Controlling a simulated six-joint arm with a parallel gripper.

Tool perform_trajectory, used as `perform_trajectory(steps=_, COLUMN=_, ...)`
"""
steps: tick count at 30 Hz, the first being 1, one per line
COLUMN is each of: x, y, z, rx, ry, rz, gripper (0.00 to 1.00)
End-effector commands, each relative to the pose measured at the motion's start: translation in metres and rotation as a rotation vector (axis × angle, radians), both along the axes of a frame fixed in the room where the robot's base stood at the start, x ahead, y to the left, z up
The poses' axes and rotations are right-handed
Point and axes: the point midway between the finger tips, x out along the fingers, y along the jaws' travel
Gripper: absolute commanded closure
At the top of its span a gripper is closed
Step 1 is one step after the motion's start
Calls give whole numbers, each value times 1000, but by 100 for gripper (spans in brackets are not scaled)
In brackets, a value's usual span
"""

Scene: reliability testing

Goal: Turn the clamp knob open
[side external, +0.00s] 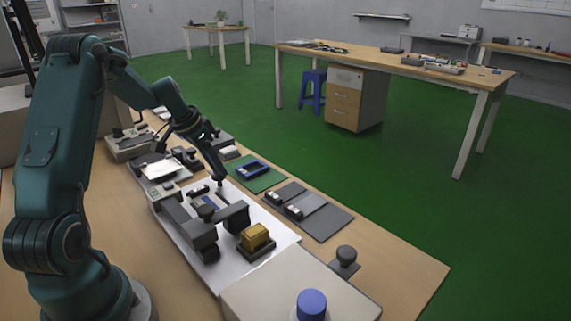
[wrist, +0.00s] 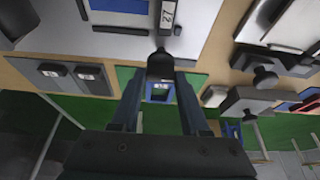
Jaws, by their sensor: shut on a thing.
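The clamp knob (wrist: 160,65) is a dark rounded knob between my fingertips in the wrist view. My gripper (wrist: 160,80) is shut on it, with one finger on each side. In the side view my gripper (side external: 218,175) reaches down at a slant to the far edge of a white base plate (side external: 276,244); the knob there is small and mostly hidden by the fingertips. A grey and black clamp fixture (side external: 203,232) stands on the plate, nearer the camera than my gripper. I cannot tell how far the knob is turned.
A yellow block (side external: 255,236) on a dark base stands at the plate's near right. A green board with a blue frame (side external: 252,168) and grey pads (side external: 318,214) lie beyond the plate. A dark knob (side external: 346,254) and a blue cap (side external: 311,304) stand at the right.

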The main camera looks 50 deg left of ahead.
Motion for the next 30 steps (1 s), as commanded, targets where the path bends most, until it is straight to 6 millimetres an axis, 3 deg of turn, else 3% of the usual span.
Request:
perform_trajectory(steps=16, x=-1, y=0, z=0, rx=0, ry=2, rz=-38, gripper=100)
perform_trajectory(steps=17, x=-1, y=0, z=0, rx=0, ry=2, rz=-38, gripper=51)
perform_trajectory(steps=19, x=-1, y=0, z=0, rx=1, ry=2, rz=-37, gripper=25)
perform_trajectory(steps=30, x=-1, y=1, z=4, rx=2, ry=0, rz=-35, gripper=25)
